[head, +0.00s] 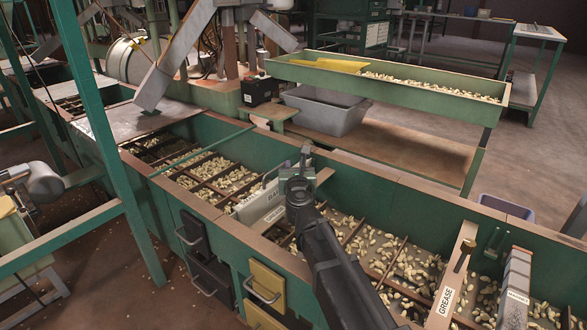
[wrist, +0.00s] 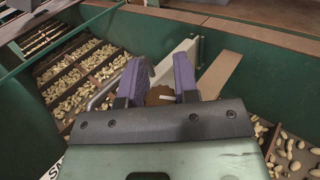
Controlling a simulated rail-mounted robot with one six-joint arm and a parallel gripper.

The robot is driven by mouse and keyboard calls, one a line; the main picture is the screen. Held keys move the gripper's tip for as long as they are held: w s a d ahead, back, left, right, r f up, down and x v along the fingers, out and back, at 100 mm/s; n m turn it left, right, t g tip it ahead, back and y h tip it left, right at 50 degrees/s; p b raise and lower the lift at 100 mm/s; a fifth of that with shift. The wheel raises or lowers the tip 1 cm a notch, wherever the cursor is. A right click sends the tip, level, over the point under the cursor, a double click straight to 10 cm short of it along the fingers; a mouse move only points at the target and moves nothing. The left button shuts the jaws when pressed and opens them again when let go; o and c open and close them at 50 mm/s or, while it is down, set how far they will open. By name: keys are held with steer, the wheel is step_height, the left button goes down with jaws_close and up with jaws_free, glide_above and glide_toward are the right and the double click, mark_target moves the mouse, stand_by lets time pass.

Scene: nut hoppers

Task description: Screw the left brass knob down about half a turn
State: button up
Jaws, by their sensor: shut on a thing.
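My gripper (head: 303,160) hangs over the trough in the head view, above a pale box with a partly hidden label. In the wrist view its two purple fingers (wrist: 160,78) are shut on a round brown thing, which I take for the left brass knob (wrist: 157,96). The knob sits low between the fingers, and a short pale pin shows beside it. My gripper hides this knob in the head view. A second knob (head: 462,259) stands on a tan board marked GREASE (head: 447,290) at the right.
The green trough (head: 210,133) has dividers and many pale nuts. A grey labelled block (head: 514,288) stands at the right. A bent metal handle (wrist: 100,94) is left of my fingers, and a tan strip (wrist: 219,74) is to their right. A long green tray (head: 420,98) spans behind.

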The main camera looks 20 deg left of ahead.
steer(key=m+h, duration=0.1)
steer(key=h, duration=0.1)
steer(key=m+t+h, duration=0.1)
steer(key=m+h, duration=0.1)
steer(key=h, duration=0.1)
steer(key=m+h, duration=0.1)
steer(key=h, duration=0.1)
steer(key=shift+w+d+m, duration=0.1)
steer(key=shift+d+m, duration=0.25)
steer(key=shift+m, duration=0.05)
steer(key=shift+h, duration=0.5)
steer(key=o, duration=0.9)
steer(key=s, duration=1)
steer(key=shift+s+a, duration=0.25)
steer(key=shift+s, duration=0.15)
